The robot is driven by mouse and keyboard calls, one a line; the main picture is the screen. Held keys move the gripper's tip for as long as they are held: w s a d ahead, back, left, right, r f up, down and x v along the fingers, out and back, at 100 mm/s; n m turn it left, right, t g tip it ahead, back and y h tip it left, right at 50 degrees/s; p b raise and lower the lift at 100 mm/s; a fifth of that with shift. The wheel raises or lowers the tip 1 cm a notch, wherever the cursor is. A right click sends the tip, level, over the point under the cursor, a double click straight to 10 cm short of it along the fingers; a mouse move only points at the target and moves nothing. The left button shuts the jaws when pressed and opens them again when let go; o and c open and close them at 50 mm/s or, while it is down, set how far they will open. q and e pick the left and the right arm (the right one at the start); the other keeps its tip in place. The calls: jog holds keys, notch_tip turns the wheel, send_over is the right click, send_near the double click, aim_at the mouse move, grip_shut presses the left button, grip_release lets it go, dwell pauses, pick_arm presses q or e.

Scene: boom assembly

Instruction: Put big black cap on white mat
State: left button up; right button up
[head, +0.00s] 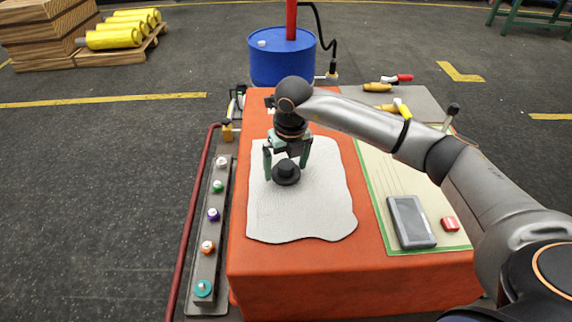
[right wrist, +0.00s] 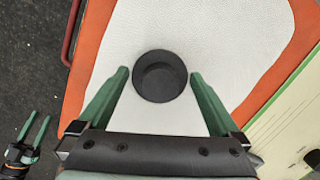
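The big black cap (head: 286,174) is on the white mat (head: 310,215), brim down and crown up. It also shows in the right wrist view (right wrist: 160,76), with white mat (right wrist: 215,30) around it. My right gripper (head: 286,163) is open just above and behind the cap, with its green fingers spread to either side. In the right wrist view the fingers (right wrist: 160,76) are wide apart and do not touch the cap. My left gripper (right wrist: 37,125) shows at the lower left of the right wrist view, open and empty, over the dark floor.
The mat lies on an orange-covered table (head: 300,280). A rail with several coloured knobs (head: 213,215) runs along its left side. A blue drum (head: 282,58) stands behind.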

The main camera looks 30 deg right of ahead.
aim_at(289, 169)
jog(key=shift+r, duration=0.15)
notch_tip(289, 169, up, 12)
jog(key=s+p, duration=0.1)
jog(key=shift+s, duration=0.4)
dwell(1.2)
